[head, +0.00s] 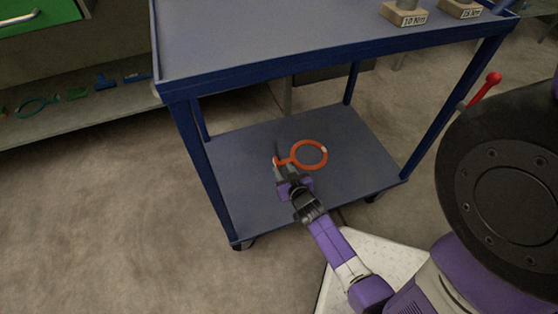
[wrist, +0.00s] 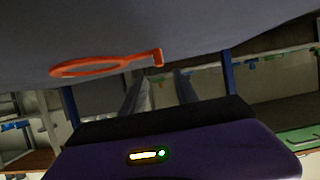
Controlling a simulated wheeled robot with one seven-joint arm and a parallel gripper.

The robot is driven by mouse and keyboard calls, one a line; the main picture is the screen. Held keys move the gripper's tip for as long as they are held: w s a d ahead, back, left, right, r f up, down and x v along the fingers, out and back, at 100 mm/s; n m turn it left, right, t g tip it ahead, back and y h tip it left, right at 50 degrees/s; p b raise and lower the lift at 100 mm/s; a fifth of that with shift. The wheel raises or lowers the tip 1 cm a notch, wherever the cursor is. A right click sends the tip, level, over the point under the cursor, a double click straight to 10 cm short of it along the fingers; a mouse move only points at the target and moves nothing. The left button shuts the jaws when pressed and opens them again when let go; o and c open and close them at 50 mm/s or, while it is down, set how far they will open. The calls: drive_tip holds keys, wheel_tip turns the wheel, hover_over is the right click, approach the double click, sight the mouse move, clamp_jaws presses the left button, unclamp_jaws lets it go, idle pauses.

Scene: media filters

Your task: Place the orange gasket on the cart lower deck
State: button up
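The orange gasket (head: 309,154), a ring with a short tab, shows over the grey lower deck (head: 240,180) of the blue cart, near its middle. It appears to lie flat on the deck, though a small gap is hard to rule out. My gripper (head: 279,160) is low over the deck at the gasket's tab end. In the wrist view, the gasket (wrist: 92,67) is seen nearly edge-on, with its tab just beyond the two fingertips (wrist: 160,80). The fingers stand apart with a gap between them, and I see no clear grip on the tab.
The cart's upper deck (head: 300,40) is above, carrying torque-marked blocks (head: 404,14). Blue corner posts (head: 202,170) bound the lower deck. A shelf (head: 80,112) with small green and blue parts is at the left. Much of the lower deck is bare.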

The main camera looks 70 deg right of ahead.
drive_tip(key=p+v, duration=0.1)
drive_tip(key=v, duration=0.2)
drive_tip(key=shift+s+a+r, duration=0.1)
drive_tip(key=shift+a+r, duration=0.05)
drive_tip(key=shift+r, duration=0.05)
drive_tip(key=shift+s+a, duration=0.1)
drive_tip(key=shift+a, duration=0.3)
drive_tip(key=s+a+r+n+t+y, duration=0.2)
drive_tip(key=a+r, duration=0.2)
drive_tip(key=a, duration=0.5)
drive_tip(key=s+a+r+n+t+y, duration=0.15)
drive_tip(key=a+r, duration=0.25)
drive_tip(key=a, duration=0.6)
drive_tip(key=s+a+r+n+y, duration=0.2)
drive_tip(key=a+r, duration=0.2)
drive_tip(key=r, duration=0.3)
drive_tip(key=s+a+r+n+t+y, duration=0.1)
drive_tip(key=s+a+r+n+y, duration=0.1)
drive_tip(key=r, duration=0.5)
drive_tip(key=s+a+r+n+t+y, duration=0.1)
drive_tip(key=s+a+r+n+y, duration=0.1)
drive_tip(key=a+r, duration=0.4)
drive_tip(key=shift+s+a+r+y, duration=0.2)
drive_tip(key=shift+s+r+y, duration=0.3)
drive_tip(key=shift+s, duration=0.65)
drive_tip(key=shift+r+t, duration=0.1)
drive_tip(key=shift+t, duration=0.15)
